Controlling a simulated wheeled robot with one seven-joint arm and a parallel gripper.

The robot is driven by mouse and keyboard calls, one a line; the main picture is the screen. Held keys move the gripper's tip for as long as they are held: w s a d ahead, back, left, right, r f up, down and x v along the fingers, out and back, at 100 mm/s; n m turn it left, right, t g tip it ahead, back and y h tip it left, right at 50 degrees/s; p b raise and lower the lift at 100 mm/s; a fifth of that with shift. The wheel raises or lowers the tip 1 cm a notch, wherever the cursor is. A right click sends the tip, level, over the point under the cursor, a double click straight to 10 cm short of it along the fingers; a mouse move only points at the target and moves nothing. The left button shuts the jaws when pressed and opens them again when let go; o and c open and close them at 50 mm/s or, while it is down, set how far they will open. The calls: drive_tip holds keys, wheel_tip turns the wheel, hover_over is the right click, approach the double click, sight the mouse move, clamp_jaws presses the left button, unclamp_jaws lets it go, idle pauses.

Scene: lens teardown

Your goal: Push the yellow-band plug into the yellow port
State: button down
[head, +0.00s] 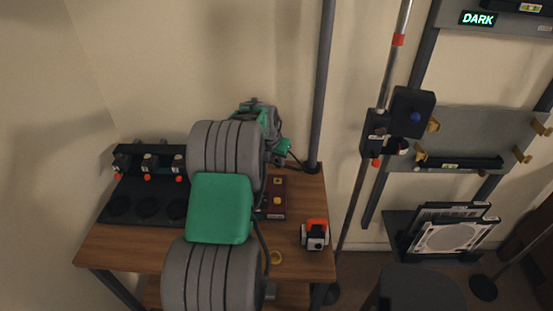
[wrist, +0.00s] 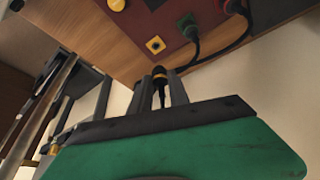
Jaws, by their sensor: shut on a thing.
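In the wrist view, my gripper (wrist: 166,77) is shut on a dark plug with a yellow band (wrist: 160,79). A dark cable hangs from the plug between the fingers. The yellow port (wrist: 155,44) is a yellow square with a dark hole on a dark red panel (wrist: 175,22). The plug's tip is apart from the port, with a strip of wood bench showing between them. In the head view, the panel (head: 277,211) lies on the bench behind my arm, which hides part of it. My fingers and the plug cannot be made out there.
A green plug (wrist: 187,22) and a black plug (wrist: 232,6) with cables sit in the panel beside the yellow port. The wood bench (head: 130,243) holds a dark tray (head: 135,190) at left and an orange-and-white device (head: 315,235) at right. A pole (head: 321,90) stands behind.

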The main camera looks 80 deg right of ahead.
drive_tip(key=shift+f+b, duration=1.35)
drive_tip(key=shift+f, duration=1.55)
drive_tip(key=shift+a+b, duration=0.15)
drive_tip(key=shift+b, duration=0.4)
drive_tip(key=shift+f+b, duration=0.5)
drive_tip(key=shift+f, duration=0.1)
drive_tip(key=c, duration=1.2)
unclamp_jaws()
drive_tip(key=shift+o, duration=0.2)
drive_tip(key=b+v, duration=0.1)
drive_tip(key=v, duration=0.6)
drive_tip(key=shift+a+r, duration=0.2)
drive_tip(key=shift+r, duration=0.15)
